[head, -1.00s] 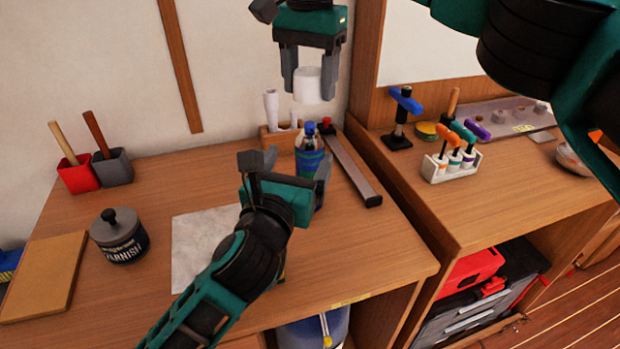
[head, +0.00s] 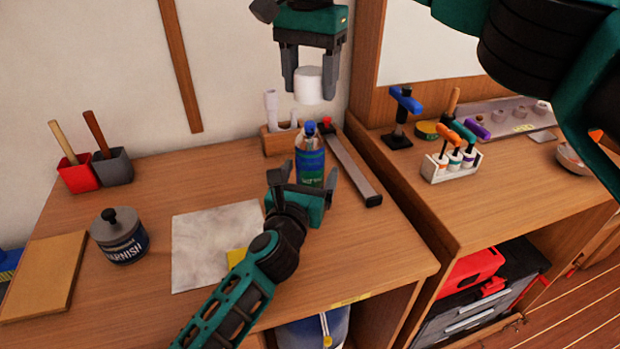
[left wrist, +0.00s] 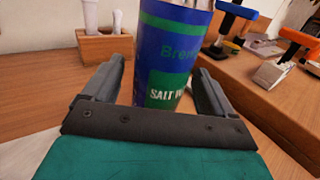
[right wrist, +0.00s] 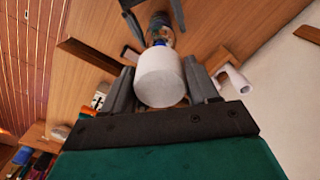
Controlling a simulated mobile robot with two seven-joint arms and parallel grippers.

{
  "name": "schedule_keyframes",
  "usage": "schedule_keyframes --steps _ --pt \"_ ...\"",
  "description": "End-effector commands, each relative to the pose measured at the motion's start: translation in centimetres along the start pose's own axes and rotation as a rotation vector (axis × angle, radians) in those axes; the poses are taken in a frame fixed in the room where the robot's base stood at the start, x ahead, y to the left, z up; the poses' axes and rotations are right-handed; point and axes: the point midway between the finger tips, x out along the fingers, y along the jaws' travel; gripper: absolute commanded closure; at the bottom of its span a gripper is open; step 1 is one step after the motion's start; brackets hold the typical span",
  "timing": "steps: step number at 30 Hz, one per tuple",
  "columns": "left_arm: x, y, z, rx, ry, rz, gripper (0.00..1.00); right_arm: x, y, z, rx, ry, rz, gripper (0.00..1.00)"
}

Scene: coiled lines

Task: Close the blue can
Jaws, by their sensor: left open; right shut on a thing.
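The blue can (head: 310,165), with a green band and label, stands upright on the left bench. It fills the middle of the left wrist view (left wrist: 172,55). My left gripper (head: 304,175) is open, with its fingers on either side of the can's lower part; I cannot tell whether they touch it. My right gripper (head: 310,82) is shut on a white cap (head: 308,86), held in the air above the can. The cap also shows between the fingers in the right wrist view (right wrist: 160,78). The can's top shows a small blue tip in the head view.
A varnish tin (head: 119,238) and a pale sheet (head: 205,245) lie to the left on the bench. A wooden holder (head: 279,140) with white tubes stands behind the can. Clamps and bottles stand on the right bench.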

Motion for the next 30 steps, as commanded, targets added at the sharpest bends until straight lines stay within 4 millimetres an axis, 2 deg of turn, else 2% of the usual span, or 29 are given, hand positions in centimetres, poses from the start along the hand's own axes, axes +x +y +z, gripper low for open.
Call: schedule_keyframes --steps 4,13,30 --pt "0.68 -0.03 0.06 0.000 -0.001 -0.001 0.14 -0.01 -0.01 0.01 0.000 0.000 0.000 0.69" --pt "0.73 -0.03 0.05 0.000 -0.001 -0.001 0.15 -0.01 -0.01 0.01 0.000 0.000 0.000 0.69" --pt "0.70 -0.03 0.03 0.001 0.000 -0.001 0.70 -0.01 -0.01 0.01 0.000 0.000 0.000 0.69"
